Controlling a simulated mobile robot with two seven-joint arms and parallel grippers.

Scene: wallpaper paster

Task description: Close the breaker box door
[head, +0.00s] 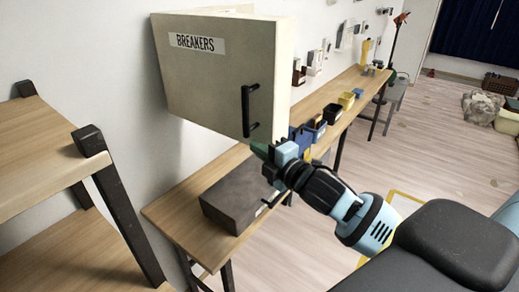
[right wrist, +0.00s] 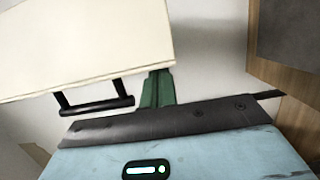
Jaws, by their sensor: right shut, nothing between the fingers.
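The cream breaker box (head: 215,75) is on the wall, its door marked with a BREAKERS label and fitted with a black vertical handle (head: 246,110). The door face is toward me; the interior is hidden, and I cannot tell how far the door stands from the frame. My right gripper (head: 260,149) is shut and empty just below the door's lower edge, near the handle's lower end. In the right wrist view the green fingers (right wrist: 157,90) are together beside the cream door panel (right wrist: 85,45) and the handle (right wrist: 95,105). My left gripper is not in view.
A wooden bench (head: 175,215) runs along the wall below the box. A dark grey case (head: 233,190) and several small bins (head: 331,113) are on it. A wooden shelf (head: 45,150) with dark posts stands at left. Open floor (head: 440,140) lies at right.

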